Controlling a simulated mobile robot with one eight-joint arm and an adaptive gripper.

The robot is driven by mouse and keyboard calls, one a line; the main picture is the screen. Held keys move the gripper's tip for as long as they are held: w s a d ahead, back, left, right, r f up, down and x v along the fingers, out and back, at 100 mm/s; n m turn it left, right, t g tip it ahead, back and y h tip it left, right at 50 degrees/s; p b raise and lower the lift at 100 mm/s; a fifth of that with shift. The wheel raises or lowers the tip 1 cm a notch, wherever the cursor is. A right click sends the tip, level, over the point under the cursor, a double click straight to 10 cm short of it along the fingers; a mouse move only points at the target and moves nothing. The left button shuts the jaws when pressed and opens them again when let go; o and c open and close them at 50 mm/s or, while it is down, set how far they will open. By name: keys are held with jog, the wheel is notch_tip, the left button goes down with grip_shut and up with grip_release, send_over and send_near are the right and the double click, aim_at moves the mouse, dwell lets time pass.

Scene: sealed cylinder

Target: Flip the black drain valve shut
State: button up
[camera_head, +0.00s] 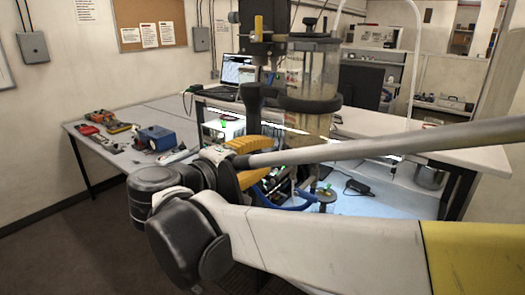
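The sealed cylinder (312,68) is a clear upright vessel with dark collars, standing at the bench in the upper middle. Its lower part is partly hidden behind my arm and a grey bar. I cannot make out the black drain valve; fittings below the cylinder are small and partly covered. My gripper (258,160) seems to be the yellow-orange parts beyond my dark wrist joints, in front of and left of the cylinder's lower part. The grey bar crosses in front of it, so its opening and any contact are unclear.
A blue curved piece (290,205) and a small green-topped fitting (325,191) sit below the cylinder. A bench (110,152) at left holds a blue box (158,138) and several tools. A laptop (238,72) stands behind. Dark floor (70,245) is clear at lower left.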

jog(key=f+v, duration=0.1)
jog(key=v, duration=0.9)
jog(key=shift+s+f, duration=0.3)
jog(key=shift+f, duration=0.25)
jog(key=shift+a, duration=0.2)
dwell(0.3)
